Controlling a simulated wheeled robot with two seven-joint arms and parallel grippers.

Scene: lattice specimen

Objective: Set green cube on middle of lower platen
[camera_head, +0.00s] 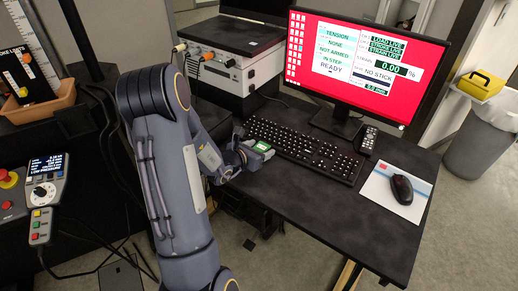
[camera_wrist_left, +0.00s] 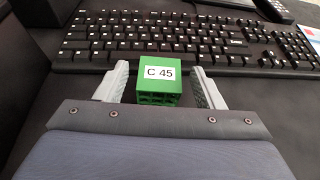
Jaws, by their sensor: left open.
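The green cube (camera_wrist_left: 159,88) is a small lattice block with a white label reading "C 45". It rests on the dark desk just in front of the keyboard. In the head view the cube (camera_head: 262,147) is partly hidden by my left gripper (camera_head: 252,155). In the left wrist view my left gripper (camera_wrist_left: 160,68) is open, with one finger on each side of the cube and a narrow gap on both sides. The lower platen is not in view. My right gripper is not in view.
A black keyboard (camera_head: 305,150) lies right behind the cube. A monitor (camera_head: 350,55), a handset (camera_head: 367,140) and a mouse (camera_head: 402,188) on a pad stand farther right. A control pendant (camera_head: 45,190) is at the left. The desk's front right (camera_head: 330,215) is clear.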

